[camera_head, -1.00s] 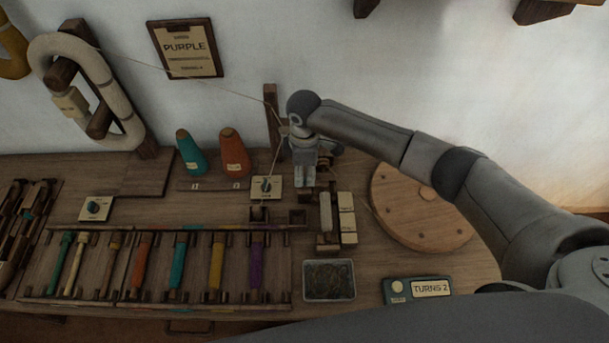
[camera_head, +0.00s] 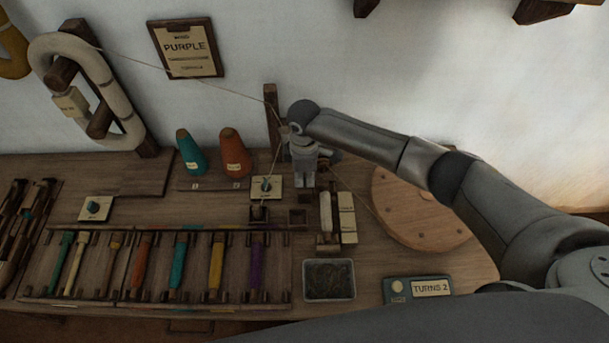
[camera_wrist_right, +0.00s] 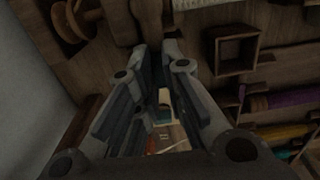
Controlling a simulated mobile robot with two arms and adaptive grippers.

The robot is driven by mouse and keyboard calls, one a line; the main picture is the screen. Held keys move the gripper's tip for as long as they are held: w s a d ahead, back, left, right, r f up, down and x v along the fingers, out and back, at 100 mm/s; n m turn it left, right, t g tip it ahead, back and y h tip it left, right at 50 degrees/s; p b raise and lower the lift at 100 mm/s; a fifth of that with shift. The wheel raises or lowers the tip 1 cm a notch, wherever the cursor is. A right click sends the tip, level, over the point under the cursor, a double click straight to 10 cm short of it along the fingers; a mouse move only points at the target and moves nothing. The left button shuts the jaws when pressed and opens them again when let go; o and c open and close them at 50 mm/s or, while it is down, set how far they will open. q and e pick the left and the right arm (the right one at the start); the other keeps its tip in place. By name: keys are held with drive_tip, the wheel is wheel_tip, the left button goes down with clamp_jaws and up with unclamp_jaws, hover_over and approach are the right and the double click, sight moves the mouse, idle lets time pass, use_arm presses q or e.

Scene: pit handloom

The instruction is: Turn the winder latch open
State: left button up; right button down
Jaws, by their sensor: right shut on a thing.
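My right gripper (camera_head: 304,184) reaches down over the winder at the back of the bench, right of the dark wooden post. It also shows in the right wrist view (camera_wrist_right: 158,48), its two fingers nearly together and closed on a small brown wooden piece (camera_wrist_right: 150,18) at their tips, which I take to be the winder latch. In the head view the gripper hides the latch, so its angle cannot be read. My left gripper is not in view.
A dial plate (camera_head: 268,195) lies just left of the gripper, beside orange (camera_head: 235,155) and teal (camera_head: 191,153) cones. A thread runs past the post (camera_head: 273,125). A round wooden disc (camera_head: 425,212) lies to the right. A bobbin rack (camera_head: 170,308), metal tray (camera_head: 329,281) and turns display (camera_head: 418,290) stand in front.

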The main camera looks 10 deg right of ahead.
drive_tip(key=shift+n, duration=0.3)
drive_tip(key=n+p, duration=0.1)
drive_tip(key=n, duration=0.1)
drive_tip(key=shift+a+r+n, duration=0.1)
drive_tip(key=shift+n, duration=0.3)
drive_tip(key=n+p, duration=0.1)
drive_tip(key=n, duration=0.9)
drive_tip(key=shift+n, duration=2.2)
drive_tip(key=c, duration=1.5)
unclamp_jaws()
drive_tip(key=shift+c, duration=0.2)
